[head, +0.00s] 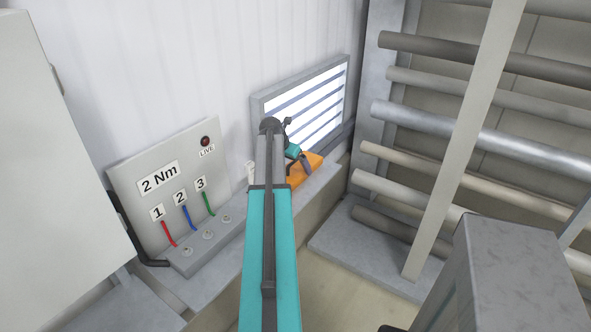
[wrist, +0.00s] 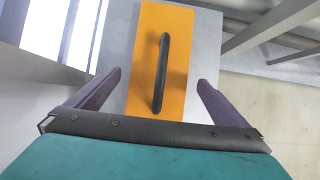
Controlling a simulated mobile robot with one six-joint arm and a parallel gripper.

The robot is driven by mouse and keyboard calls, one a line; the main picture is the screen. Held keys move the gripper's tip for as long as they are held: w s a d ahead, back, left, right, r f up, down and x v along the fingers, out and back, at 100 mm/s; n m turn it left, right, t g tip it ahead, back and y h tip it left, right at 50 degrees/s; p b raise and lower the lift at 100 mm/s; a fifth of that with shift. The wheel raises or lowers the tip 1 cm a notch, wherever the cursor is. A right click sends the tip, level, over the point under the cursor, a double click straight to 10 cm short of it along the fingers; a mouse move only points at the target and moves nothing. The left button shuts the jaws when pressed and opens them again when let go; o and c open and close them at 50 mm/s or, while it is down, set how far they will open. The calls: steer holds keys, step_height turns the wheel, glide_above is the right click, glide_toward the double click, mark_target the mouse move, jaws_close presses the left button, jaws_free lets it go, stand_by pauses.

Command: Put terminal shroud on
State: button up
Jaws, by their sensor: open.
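The terminal shroud, an orange block (head: 314,164) with a dark bar handle, sits on the grey ledge beyond my arm in the head view. In the wrist view the orange shroud (wrist: 186,30) lies ahead, its black handle (wrist: 162,75) running lengthwise along the middle. My gripper (wrist: 159,79) is open, its two purple fingers on either side of the handle with gaps. In the head view my gripper (head: 299,157) is partly hidden by my arm. The terminal block (head: 208,234) on the ledge at left carries several studs, with red, blue and green leads above.
A panel (head: 128,178) behind the terminals reads "2 Nm", 1, 2, 3 and "LIVE" under a dark red lamp (head: 205,141). A louvred vent (head: 254,106) is on the wall behind the shroud. A pipe rack (head: 450,126) stands right; a grey cabinet (head: 50,150) stands left.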

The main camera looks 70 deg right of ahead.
mark_target(295, 169)
steer(key=shift+p+x, duration=0.35)
steer(key=shift+x, duration=1.45)
steer(key=shift+w, duration=0.1)
steer(key=c, duration=1.2)
